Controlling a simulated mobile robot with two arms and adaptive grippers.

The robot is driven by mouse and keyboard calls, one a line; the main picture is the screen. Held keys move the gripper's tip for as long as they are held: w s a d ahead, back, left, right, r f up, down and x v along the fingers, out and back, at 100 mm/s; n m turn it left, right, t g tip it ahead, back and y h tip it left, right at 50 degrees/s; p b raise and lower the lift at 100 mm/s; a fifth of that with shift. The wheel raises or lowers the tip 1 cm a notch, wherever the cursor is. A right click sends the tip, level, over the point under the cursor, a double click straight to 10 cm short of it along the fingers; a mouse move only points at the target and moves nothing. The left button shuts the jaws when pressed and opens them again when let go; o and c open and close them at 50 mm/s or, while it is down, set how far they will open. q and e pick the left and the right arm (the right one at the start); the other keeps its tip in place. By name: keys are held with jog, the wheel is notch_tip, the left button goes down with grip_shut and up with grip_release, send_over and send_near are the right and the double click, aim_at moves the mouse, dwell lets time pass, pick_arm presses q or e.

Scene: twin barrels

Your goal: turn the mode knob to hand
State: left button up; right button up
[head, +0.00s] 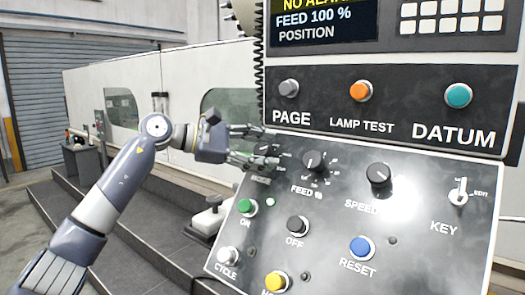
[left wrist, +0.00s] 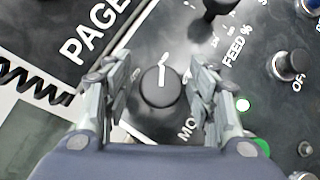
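The mode knob (left wrist: 158,92) is a round black knob with a white pointer line, on the dark panel. In the left wrist view it sits between the two fingers of my left gripper (left wrist: 160,78), and the pointer aims toward the top of the picture. The fingers are apart, one on each side, with a narrow gap showing to the knob. Part of its label, "MO", shows below it; the rest is hidden by a finger. In the head view my left gripper (head: 272,146) is at the panel's upper left and largely hides the knob. My right gripper is not in view.
The feed knob (head: 313,162) and speed knob (head: 379,178) stand right of my gripper. The green ON button (head: 246,207) and black OFF button (head: 297,226) are below. The PAGE button (head: 288,89) is on the upper panel. A coiled cable (left wrist: 35,88) runs beside the panel.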

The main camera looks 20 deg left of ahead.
pick_arm(q)
jog(key=shift+a, duration=0.1)
jog(key=shift+s+a, duration=0.15)
jog(key=shift+a, duration=0.15)
jog(key=v, duration=1.1)
jog(key=shift+s+r, duration=0.1)
